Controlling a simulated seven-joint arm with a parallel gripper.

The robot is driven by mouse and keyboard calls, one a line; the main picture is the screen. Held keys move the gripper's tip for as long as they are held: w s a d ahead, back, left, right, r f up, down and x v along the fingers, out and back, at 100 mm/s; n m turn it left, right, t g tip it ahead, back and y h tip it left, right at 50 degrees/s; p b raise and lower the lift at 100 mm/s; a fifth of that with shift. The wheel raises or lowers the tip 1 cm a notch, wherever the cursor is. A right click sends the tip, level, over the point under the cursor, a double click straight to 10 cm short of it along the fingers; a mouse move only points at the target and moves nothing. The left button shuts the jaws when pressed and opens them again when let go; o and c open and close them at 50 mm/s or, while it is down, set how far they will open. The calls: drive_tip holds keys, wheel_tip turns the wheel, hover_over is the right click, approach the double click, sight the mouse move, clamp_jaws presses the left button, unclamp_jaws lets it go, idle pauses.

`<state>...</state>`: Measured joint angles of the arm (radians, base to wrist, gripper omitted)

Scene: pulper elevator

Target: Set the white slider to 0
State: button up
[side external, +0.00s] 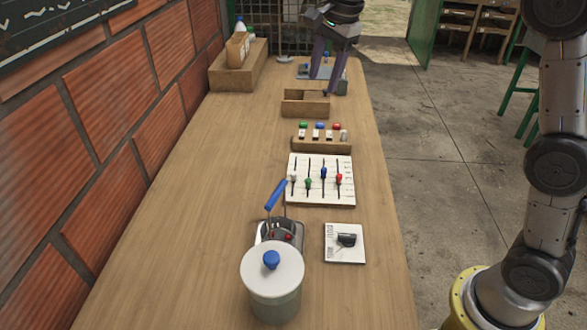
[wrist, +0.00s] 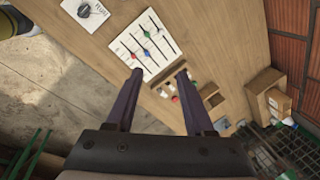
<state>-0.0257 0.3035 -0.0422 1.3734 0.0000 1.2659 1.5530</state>
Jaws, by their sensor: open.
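The white slider panel (side external: 325,197) lies flat on the table and has vertical slots with coloured knobs. The white slider knob (side external: 293,178) is on the leftmost slot, around mid-height. Green, blue and red knobs sit on the slots to its right. The scale marks are too small to read. My gripper (side external: 329,84) is open and empty above the far end of the table, well beyond the panel. Its two fingers also show in the wrist view (wrist: 159,73).
A wooden block with coloured buttons (side external: 321,144) and an open wooden box (side external: 305,104) stand between panel and gripper. A blue-handled lever (side external: 276,195), a lidded pot (side external: 273,282) and a dial plate (side external: 344,243) are nearer.

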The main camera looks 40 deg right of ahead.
drive_tip(key=w+f+g, duration=0.2)
drive_tip(key=w+f, duration=0.5)
drive_tip(key=f, duration=0.2)
hover_over(293, 173)
wheel_tip(293, 173, down, 7)
drive_tip(key=shift+g, duration=0.4)
wheel_tip(293, 173, down, 14)
drive_tip(key=shift+d+f, duration=0.1)
clamp_jaws()
idle(0.6)
